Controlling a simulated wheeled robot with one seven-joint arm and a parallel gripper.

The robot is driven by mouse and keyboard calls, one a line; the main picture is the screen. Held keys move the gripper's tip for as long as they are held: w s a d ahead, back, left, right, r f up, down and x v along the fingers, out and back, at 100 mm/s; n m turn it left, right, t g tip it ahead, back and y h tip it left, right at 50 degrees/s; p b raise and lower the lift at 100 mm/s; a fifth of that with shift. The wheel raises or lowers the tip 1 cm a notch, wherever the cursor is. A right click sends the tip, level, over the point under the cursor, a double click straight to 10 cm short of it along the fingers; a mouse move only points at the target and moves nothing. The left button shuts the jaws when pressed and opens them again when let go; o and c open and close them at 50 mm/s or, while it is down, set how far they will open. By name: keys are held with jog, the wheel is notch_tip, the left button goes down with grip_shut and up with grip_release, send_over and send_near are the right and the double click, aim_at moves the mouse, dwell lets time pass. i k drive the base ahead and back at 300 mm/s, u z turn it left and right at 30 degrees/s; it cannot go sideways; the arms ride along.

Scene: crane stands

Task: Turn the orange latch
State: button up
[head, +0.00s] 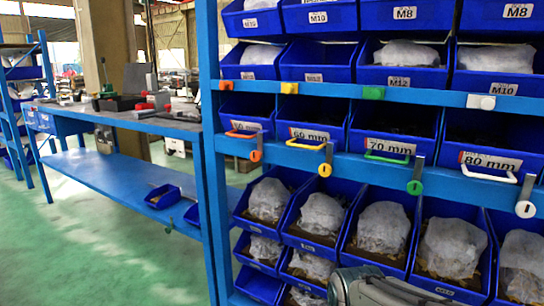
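The orange latch (255,156) is on the blue shelf beam, left of the middle of the head view. It has an orange round part at the bottom and a grey lever pointing up from it. Just to its left is an orange handle (241,134) on the same beam, and above, on the upper beam, a small orange block (226,85). A grey rounded part of my arm shows at the bottom edge, below and right of the latch and apart from it in the picture. My gripper's fingers are not in view.
Similar yellow (326,168), green (415,187) and white (525,208) latches sit to the right along the beam, each with a matching handle. Blue bins (378,266) fill the rack. A blue workbench (130,122) stands at left. Green floor (90,240) lies open at lower left.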

aim_at(255, 155)
jog(key=z, duration=0.45)
jog(key=i, duration=0.7)
jog(key=u, duration=2.1)
